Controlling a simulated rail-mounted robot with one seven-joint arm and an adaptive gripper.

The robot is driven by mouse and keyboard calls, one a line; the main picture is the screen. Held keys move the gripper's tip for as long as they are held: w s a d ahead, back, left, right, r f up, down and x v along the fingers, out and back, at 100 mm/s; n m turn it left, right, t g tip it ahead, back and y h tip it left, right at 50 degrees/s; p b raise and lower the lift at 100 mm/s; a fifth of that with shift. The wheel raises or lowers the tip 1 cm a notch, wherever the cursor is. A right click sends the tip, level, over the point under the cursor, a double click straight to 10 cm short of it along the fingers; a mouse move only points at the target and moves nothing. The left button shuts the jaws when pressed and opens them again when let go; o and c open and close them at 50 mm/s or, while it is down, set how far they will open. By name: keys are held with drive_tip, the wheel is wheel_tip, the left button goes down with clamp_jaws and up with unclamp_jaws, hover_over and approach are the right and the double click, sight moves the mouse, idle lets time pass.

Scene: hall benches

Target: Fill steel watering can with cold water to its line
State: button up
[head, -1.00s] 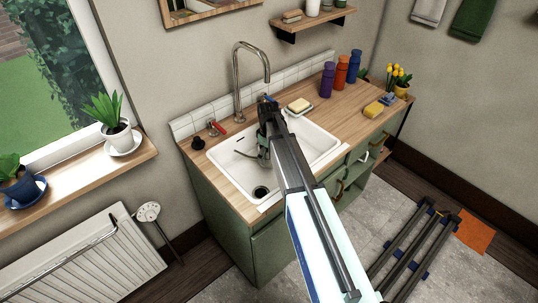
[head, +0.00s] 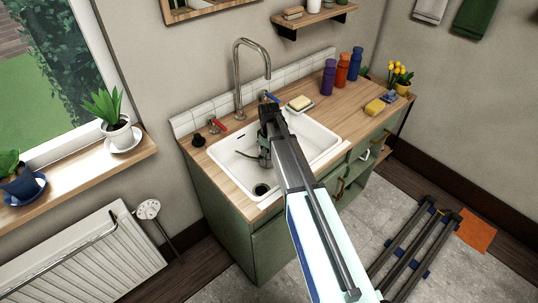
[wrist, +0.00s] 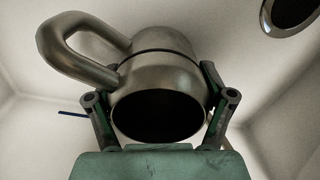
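The steel watering can (wrist: 155,75) is a grey metal body with a loop handle and a round, dark opening facing the wrist camera. My gripper (wrist: 160,96) has its two fingers against the can's sides, one on each side. The inside is too dark to tell any water, and no fill line shows. In the head view my gripper (head: 264,150) is low over the white sink (head: 310,137), and the can is mostly hidden there. The tall steel tap (head: 238,75) arches above. Its blue lever (head: 271,97) is just beyond my wrist; its red lever (head: 217,124) is to the left. No stream is visible.
The sink drain (head: 261,190) is near the front of the basin. A soap dish (head: 299,104) sits by the sink's right rim. Purple (head: 328,77), red (head: 342,70) and blue (head: 355,64) bottles stand at the back of the wooden counter (head: 345,110). A yellow sponge (head: 375,106) lies farther right.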

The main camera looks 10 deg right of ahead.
drive_tip(key=o, duration=0.3)
